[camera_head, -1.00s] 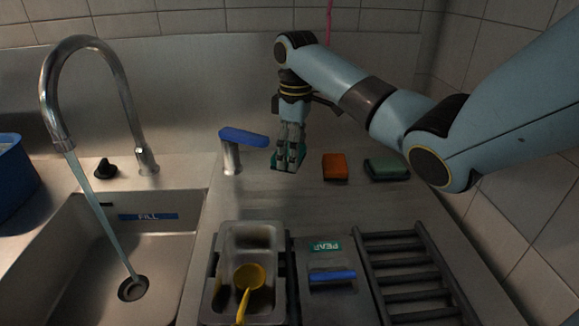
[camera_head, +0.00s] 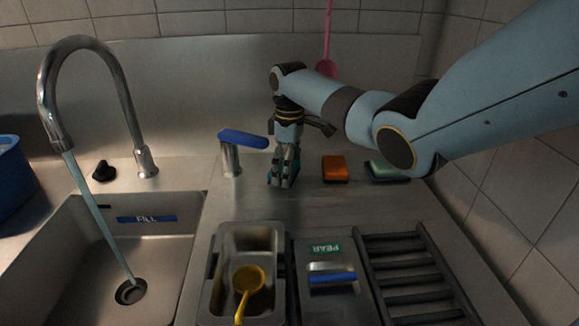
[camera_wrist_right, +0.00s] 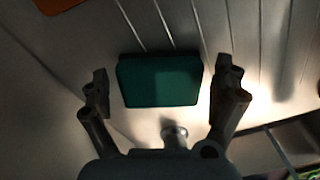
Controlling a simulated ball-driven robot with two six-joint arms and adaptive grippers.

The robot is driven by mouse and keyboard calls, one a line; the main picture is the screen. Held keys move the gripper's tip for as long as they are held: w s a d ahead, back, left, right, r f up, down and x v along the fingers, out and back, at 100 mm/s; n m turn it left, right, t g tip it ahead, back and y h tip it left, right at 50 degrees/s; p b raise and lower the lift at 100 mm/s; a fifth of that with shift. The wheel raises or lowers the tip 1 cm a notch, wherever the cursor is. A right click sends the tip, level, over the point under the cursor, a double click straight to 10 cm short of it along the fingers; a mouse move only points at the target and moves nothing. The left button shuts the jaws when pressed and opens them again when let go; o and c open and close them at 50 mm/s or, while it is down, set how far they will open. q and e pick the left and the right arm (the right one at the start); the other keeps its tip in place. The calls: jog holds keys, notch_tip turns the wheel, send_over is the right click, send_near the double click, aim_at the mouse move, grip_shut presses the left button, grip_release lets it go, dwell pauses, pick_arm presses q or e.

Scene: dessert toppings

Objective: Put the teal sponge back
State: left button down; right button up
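The teal sponge (camera_wrist_right: 160,80) lies between the two fingers of my right gripper (camera_wrist_right: 164,88) in the right wrist view. A gap shows on each side, so the fingers are open around it. In the head view my right gripper (camera_head: 284,180) points down at the counter behind the metal pan, and the teal sponge (camera_head: 273,172) shows partly behind its fingers. Whether the sponge rests fully on the counter is hard to tell. My left gripper is in neither view.
An orange sponge (camera_head: 335,168) and a green sponge (camera_head: 386,171) lie to the right. A blue-handled tap (camera_head: 231,158) stands close on the left. In front are a metal pan (camera_head: 219,243) with a yellow ladle (camera_head: 248,279), a PEAR lid (camera_head: 326,262) and a dark rack (camera_head: 405,262).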

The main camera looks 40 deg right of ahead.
notch_tip(320, 180, up, 12)
dwell(0.7)
dwell(0.4)
